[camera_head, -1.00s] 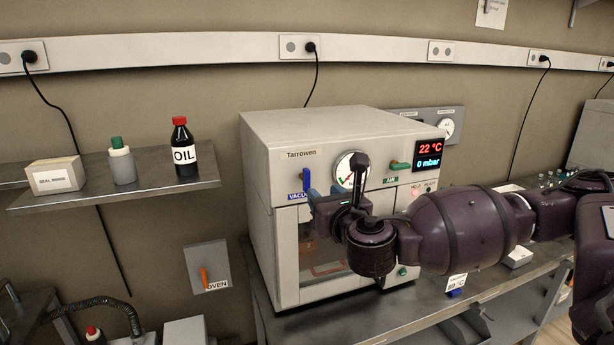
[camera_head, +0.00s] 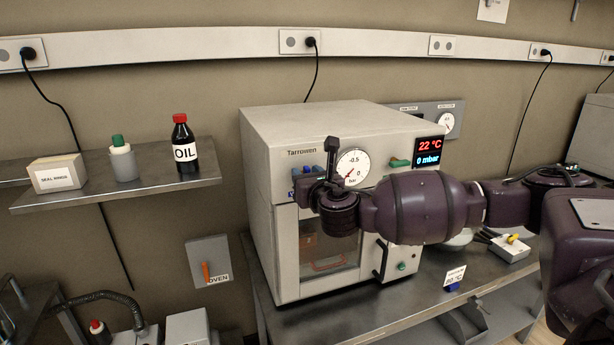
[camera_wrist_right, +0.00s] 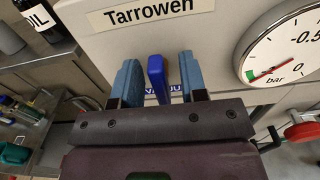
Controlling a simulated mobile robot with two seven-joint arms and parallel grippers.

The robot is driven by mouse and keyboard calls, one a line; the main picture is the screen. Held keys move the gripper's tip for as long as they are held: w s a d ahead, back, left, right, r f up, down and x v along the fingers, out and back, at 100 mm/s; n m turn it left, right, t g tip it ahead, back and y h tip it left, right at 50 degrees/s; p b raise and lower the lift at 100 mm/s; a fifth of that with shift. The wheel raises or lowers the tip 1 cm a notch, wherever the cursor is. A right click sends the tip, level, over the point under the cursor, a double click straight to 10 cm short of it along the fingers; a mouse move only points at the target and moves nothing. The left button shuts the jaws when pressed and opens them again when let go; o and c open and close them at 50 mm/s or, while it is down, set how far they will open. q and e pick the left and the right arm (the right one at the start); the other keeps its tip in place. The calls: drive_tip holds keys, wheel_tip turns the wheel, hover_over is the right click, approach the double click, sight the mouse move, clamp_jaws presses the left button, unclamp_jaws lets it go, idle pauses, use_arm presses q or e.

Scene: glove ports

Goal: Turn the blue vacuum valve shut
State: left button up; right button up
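The blue vacuum valve (camera_wrist_right: 158,80) is a dark blue lever on the front of the white Tarrowen oven (camera_head: 262,230). In the right wrist view it stands upright between the two light blue fingers of my right gripper (camera_wrist_right: 159,60). The fingers are open, with a narrow gap on each side of the lever. In the head view my right gripper (camera_head: 308,180) is at the oven's upper left front and largely hides the valve and its label. My left gripper is not in view.
The pressure gauge (camera_head: 352,168) and a green lever (camera_head: 398,162) sit right of my right gripper. The display (camera_head: 429,152) reads 22 °C and 0 mbar. A shelf (camera_head: 120,190) at left holds an oil bottle (camera_head: 185,145). An orange switch (camera_head: 205,272) is on the wall below.

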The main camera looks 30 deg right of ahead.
clamp_jaws()
